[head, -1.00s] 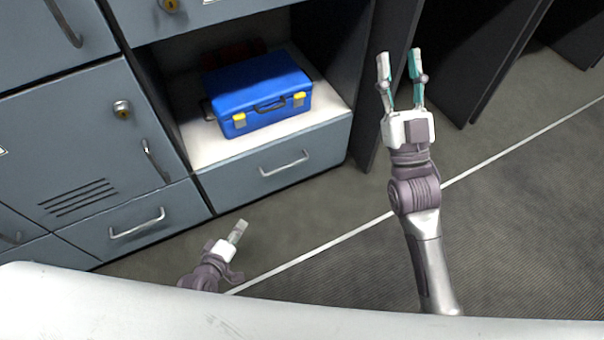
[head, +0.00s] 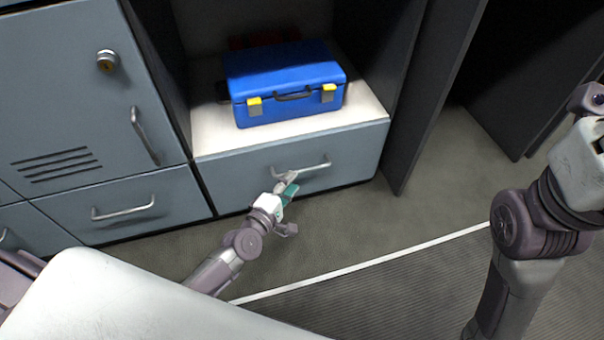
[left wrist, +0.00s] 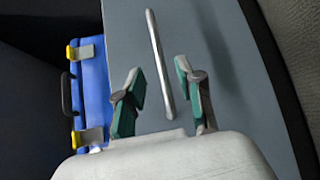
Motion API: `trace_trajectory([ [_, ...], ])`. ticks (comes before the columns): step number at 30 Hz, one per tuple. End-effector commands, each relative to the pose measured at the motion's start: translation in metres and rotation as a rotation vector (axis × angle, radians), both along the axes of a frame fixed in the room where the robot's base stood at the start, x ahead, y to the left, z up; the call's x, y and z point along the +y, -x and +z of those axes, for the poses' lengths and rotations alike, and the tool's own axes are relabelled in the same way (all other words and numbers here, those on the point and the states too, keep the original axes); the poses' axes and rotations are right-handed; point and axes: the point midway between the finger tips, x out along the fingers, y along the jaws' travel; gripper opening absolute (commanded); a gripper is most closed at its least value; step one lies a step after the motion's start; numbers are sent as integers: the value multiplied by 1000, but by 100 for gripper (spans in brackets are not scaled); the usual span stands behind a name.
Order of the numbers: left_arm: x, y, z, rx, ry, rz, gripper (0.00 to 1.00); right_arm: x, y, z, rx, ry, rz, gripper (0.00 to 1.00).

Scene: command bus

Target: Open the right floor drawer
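The right floor drawer (head: 232,184) is a grey-blue front under the shelf with the blue case, and it looks closed. Its silver bar handle (head: 315,168) runs across the upper part of the front. My left gripper (head: 288,182) is at the handle's left part in the head view. In the left wrist view the gripper (left wrist: 155,85) is open, and the handle (left wrist: 158,60) shows between and beyond its two teal-padded fingers. Whether the fingers touch the handle cannot be told. My right arm stands at the right edge of the head view; its fingers are out of frame.
A blue case (head: 285,85) with yellow latches sits on the white shelf (head: 215,135) above the drawer. Another drawer (head: 122,205) and a locker door (head: 75,95) are to the left. A dark panel (head: 430,100) stands at the right. Open floor (head: 400,220) lies in front.

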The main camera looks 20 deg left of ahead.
Motion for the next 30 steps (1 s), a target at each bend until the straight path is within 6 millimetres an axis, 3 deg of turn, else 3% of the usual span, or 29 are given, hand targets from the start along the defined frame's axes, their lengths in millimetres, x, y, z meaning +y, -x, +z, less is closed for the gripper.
trace_trajectory([
  [3,-6,-25,-6,-3,2,1,37,0,5,0,-28,1,-1,40],
  [9,-11,-51,-10,0,0,0,37,1,12,5,-57,3,-3,40],
  [22,-13,-61,-9,1,-1,-1,37,2,14,8,-66,6,-5,40],
  [29,-13,-61,-9,1,-1,-1,0,2,14,8,-66,6,-5,40],
  [30,-13,-61,-9,1,-1,-1,0,2,14,8,-67,6,-4,40],
])
